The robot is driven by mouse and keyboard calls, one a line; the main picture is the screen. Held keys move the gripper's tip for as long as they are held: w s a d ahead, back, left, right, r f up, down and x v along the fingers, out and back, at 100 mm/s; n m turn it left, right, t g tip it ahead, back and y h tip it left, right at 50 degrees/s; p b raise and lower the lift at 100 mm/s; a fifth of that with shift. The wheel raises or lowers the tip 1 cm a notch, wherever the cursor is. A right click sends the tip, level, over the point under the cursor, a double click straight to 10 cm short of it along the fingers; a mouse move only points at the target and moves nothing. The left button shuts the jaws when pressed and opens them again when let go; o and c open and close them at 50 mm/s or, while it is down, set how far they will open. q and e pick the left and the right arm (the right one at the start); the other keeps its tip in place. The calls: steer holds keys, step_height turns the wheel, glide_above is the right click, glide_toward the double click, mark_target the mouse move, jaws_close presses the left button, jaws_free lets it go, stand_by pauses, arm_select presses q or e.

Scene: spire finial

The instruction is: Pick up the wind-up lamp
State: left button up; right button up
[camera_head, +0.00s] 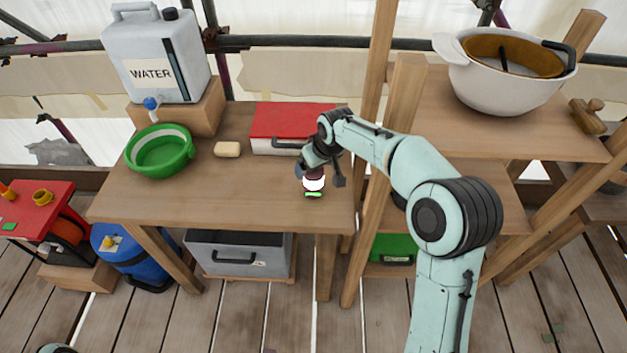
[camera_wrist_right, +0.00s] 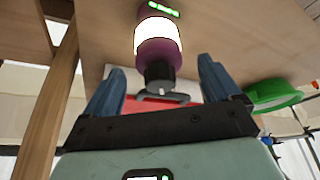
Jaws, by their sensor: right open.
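The wind-up lamp (camera_head: 314,183) stands on the wooden table near its front right edge. It has a glowing white band, a purple body and a green light strip by its foot. In the right wrist view the lamp (camera_wrist_right: 158,45) shows its dark top knob pointing toward my palm. My right gripper (camera_head: 320,174) is just above the lamp. In the wrist view its blue fingers (camera_wrist_right: 162,78) are open, one on each side of the knob, with gaps visible.
A red-lidded box (camera_head: 290,122) stands close behind the lamp. A soap bar (camera_head: 227,149), green basin (camera_head: 160,152) and water canister (camera_head: 157,55) are further left. Wooden posts (camera_head: 385,190) and a shelf with a white pot (camera_head: 500,85) stand right. The table's front middle is clear.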

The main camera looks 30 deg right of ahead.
mark_target(313, 173)
steer(key=shift+s+x, duration=0.15)
steer(key=shift+x, duration=1.2)
steer(key=shift+s+x, duration=0.1)
steer(key=shift+x, duration=1.25)
steer(key=shift+d, duration=0.1)
steer(key=c, duration=1.2)
